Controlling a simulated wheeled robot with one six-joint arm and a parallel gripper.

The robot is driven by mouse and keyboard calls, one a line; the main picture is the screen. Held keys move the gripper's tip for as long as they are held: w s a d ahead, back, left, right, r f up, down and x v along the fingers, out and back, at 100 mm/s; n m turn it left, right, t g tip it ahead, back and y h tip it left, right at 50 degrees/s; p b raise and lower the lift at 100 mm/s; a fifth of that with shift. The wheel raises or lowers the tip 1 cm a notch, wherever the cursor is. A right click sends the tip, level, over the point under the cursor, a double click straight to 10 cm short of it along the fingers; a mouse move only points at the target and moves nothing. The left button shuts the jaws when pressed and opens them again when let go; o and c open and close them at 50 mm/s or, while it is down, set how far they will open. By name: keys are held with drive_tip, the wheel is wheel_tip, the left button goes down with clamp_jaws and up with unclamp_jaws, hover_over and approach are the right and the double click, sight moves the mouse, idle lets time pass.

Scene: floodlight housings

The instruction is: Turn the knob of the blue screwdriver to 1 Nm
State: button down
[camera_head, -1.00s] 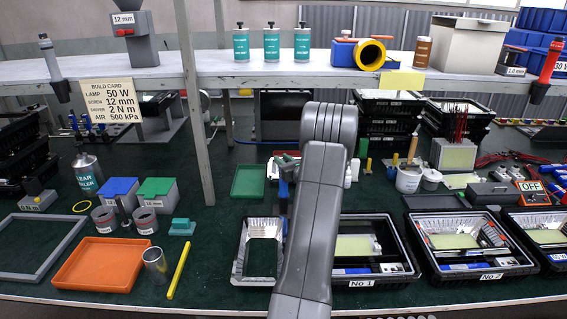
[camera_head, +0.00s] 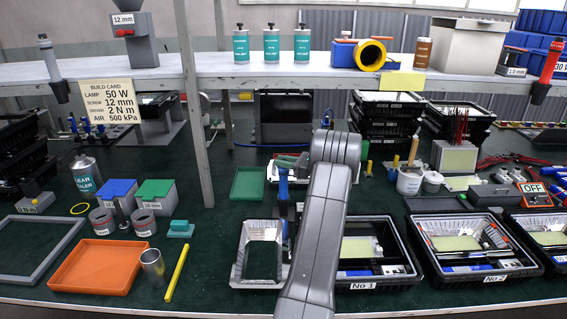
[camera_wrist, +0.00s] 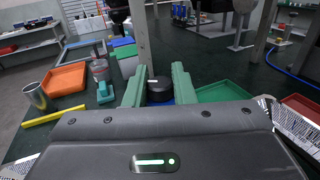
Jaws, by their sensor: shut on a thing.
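The blue screwdriver (camera_head: 283,186) stands upright just left of my arm in the head view, behind the silver tray frame. In the wrist view its black knob (camera_wrist: 159,85), with a white mark on top, sits between the green fingers of my gripper (camera_wrist: 156,80). My gripper is shut on the knob. A little of the blue body shows below the knob. The scale and its numbers cannot be read. In the head view the fingers show only in part, as green near the screwdriver's top.
A silver reflector (camera_head: 261,252) stands in front of the screwdriver. A green tray (camera_head: 248,183) lies to its left and the No 1 housing (camera_head: 405,268) to the right. A shelf post (camera_head: 196,110) rises at left. The build card (camera_head: 110,107) reads driver 2 N m.

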idle(0.4)
drive_tip(key=c, duration=1.2)
unclamp_jaws()
drive_tip(key=shift+c, duration=0.2)
drive_tip(key=b+v, duration=0.2)
drive_tip(key=v, duration=1.1)
drive_tip(key=shift+d, duration=0.45)
drive_tip(key=p+x, duration=0.2)
drive_tip(key=x, duration=1.2)
drive_tip(key=shift+s, duration=0.15)
